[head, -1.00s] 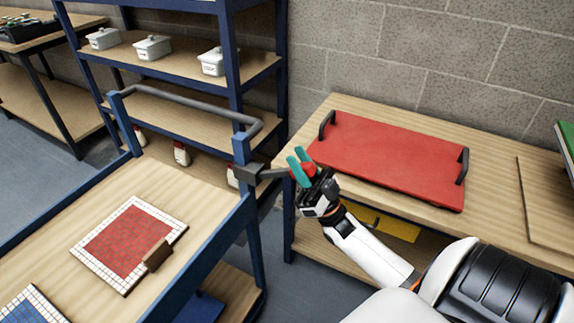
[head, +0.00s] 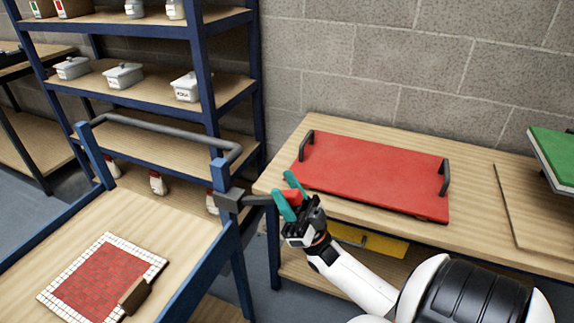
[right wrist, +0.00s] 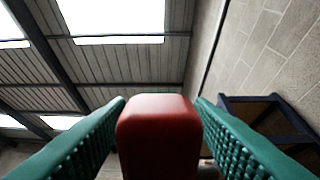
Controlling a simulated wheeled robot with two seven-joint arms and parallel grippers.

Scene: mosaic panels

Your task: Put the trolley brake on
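The trolley (head: 175,225) stands at the left, with a wooden top, blue posts and a grey push bar (head: 160,137). A grey bracket (head: 229,200) on its right post carries the brake lever (head: 258,199), which sticks out to the right and ends in a red knob. My right gripper (head: 288,194) is at the knob, with a teal finger on either side. In the right wrist view the red knob (right wrist: 158,135) fills the space between the fingers, which look closed against it. The contact faces are hidden. My left gripper is not in view.
A bench (head: 330,125) at the right holds a red tray (head: 375,175) with dark handles, close behind my right gripper. A red and white mosaic panel (head: 100,278) lies on the trolley. Blue-framed shelves (head: 203,65) stand behind the trolley.

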